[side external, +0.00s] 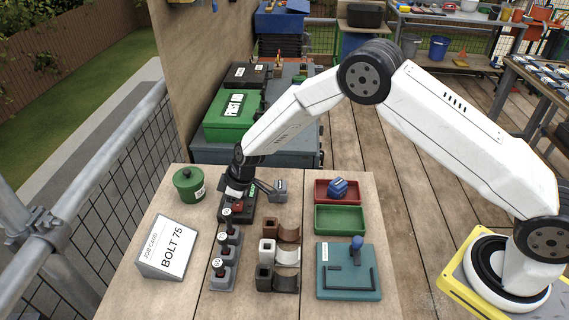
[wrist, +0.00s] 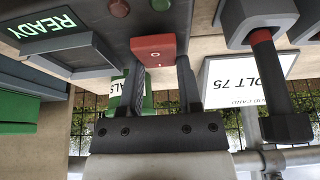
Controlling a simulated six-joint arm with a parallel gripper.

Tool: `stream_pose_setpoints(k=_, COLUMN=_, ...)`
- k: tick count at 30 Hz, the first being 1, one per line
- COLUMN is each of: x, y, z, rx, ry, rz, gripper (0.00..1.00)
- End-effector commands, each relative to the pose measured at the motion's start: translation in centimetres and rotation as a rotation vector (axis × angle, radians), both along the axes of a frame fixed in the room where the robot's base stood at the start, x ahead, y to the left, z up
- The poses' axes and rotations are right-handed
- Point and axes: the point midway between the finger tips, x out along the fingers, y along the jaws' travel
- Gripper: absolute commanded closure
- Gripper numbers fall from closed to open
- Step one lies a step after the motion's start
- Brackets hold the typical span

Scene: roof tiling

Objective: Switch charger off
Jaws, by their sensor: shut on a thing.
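The charger (side external: 229,215) is a dark box on the bench, largely hidden under my gripper in the side view. In the wrist view its dark face (wrist: 95,20) carries a tilted display (wrist: 55,30) reading READY, a dark red light (wrist: 119,8) and a green light (wrist: 160,4). A red rocker switch (wrist: 153,50) with a small white mark sits at the edge of this face. My gripper (wrist: 161,68) is shut on the red switch, one finger at each side. In the side view my gripper (side external: 238,178) points down over the charger.
Several dark tools with red bands (side external: 223,241) stand in grey holders in front. A job card (side external: 168,248) reads BOLT 75. A green pot (side external: 189,186) stands at left.

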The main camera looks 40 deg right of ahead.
Motion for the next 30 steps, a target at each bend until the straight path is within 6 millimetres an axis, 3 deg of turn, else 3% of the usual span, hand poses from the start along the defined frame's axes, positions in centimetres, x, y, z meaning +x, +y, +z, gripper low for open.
stream_pose_setpoints(k=30, x=-0.26, y=0.08, z=0.16, rx=0.088, ry=-0.083, rz=0.006, gripper=1.00)
